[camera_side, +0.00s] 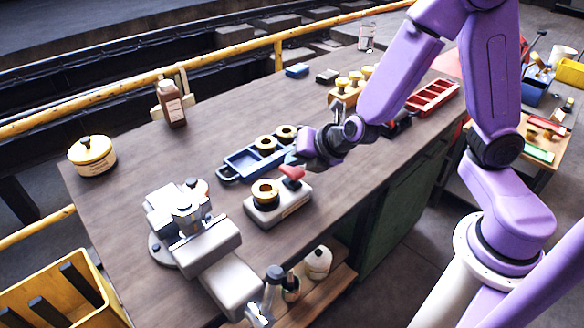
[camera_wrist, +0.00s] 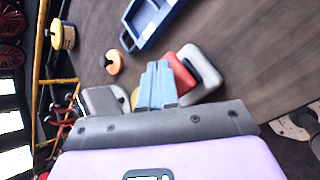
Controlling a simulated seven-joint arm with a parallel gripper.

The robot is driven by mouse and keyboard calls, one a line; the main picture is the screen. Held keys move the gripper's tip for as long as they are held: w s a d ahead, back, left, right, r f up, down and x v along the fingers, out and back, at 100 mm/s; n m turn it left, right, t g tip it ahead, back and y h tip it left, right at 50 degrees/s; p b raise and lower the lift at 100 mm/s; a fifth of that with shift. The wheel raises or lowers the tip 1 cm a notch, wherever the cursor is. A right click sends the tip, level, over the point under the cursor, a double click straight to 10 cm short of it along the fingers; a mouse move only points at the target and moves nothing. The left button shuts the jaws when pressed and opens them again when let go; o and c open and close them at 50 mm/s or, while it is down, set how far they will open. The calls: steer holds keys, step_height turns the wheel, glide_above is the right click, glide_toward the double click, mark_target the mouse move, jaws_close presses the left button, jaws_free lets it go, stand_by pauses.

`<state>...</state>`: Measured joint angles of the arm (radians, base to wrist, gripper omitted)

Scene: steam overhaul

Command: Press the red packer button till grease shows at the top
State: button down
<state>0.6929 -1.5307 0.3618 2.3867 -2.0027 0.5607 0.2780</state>
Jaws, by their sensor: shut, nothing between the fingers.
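The packer is a pale grey block (camera_side: 290,205) on the bench, with a red button (camera_side: 292,172) at its right end and a brass ring with a dark bore (camera_side: 265,191) at its left. My gripper (camera_side: 291,160) is shut and empty, its tips pointing down just above or at the red button; I cannot tell whether they touch. In the wrist view my pale blue fingers (camera_wrist: 158,85) overlap the red button (camera_wrist: 183,74) and hide part of the packer (camera_wrist: 205,66). No grease can be made out at the ring's top.
A blue tray (camera_side: 240,166) with brass rings lies just behind the packer. A grey vise (camera_side: 205,240) stands front left. A brown bottle (camera_side: 171,103) and a yellow tin (camera_side: 92,154) stand at the far left. A red tray (camera_side: 433,97) lies back right.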

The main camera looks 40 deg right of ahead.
mark_target(295, 170)
steer(key=shift+f, duration=0.95)
stand_by(1.1)
steer(key=shift+r, duration=1.4)
steer(key=shift+r, duration=0.15)
steer(key=shift+r, duration=2.4)
